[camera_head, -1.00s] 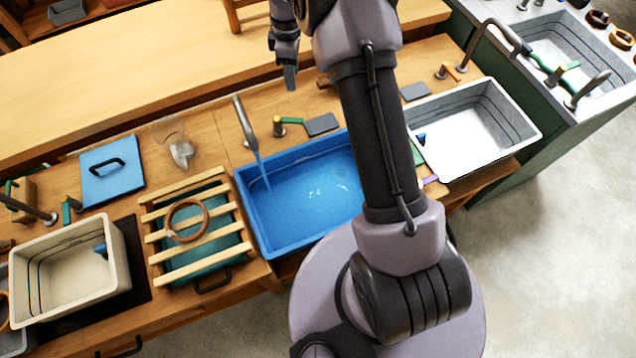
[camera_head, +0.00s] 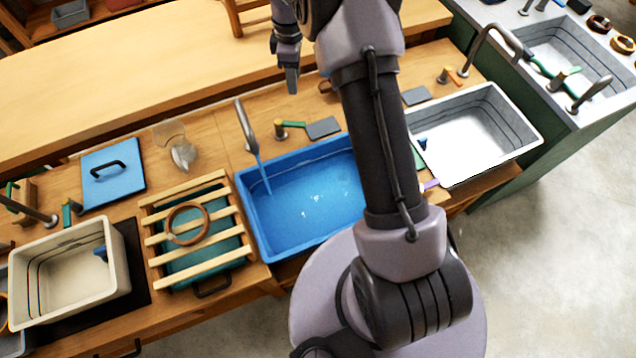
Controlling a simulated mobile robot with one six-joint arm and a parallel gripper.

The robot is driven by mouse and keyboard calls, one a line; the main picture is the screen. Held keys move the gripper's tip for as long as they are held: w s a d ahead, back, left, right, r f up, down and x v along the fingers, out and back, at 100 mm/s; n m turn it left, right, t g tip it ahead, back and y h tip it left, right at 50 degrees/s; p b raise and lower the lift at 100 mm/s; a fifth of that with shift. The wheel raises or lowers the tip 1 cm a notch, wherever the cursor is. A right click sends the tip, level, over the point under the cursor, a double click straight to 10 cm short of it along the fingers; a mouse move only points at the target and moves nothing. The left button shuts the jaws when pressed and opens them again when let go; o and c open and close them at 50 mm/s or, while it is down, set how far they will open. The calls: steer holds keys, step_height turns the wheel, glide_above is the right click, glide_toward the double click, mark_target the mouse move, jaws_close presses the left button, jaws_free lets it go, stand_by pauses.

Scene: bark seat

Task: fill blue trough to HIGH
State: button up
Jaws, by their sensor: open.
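The blue trough (camera_head: 252,232) stands on the wooden bench in the middle, partly hidden by my arm. Water runs into it from a grey curved spout (camera_head: 244,126) at its back left. Water (camera_head: 312,196) with bright glints covers its floor; no level lines are readable on its visible walls. A tap with a green handle (camera_head: 291,124) stands behind the trough, right of the spout. My gripper (camera_head: 291,82) is above the bench behind the trough, pointing down, apart from the tap. The gap between its fingers is hard to see from this side.
A wooden rack with a brown ring (camera_head: 188,222) and a beige trough (camera_head: 110,288) are at left. A blue lidded board (camera_head: 112,172) and a clear jug (camera_head: 180,150) lie behind. A white trough (camera_head: 478,132) is at right, a grey sink (camera_head: 566,62) farther right.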

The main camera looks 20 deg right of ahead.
mark_target(298, 123)
step_height(298, 123, down, 18)
steer(key=b, duration=0.5)
steer(key=shift+r, duration=0.15)
jaws_close()
stand_by(0.9)
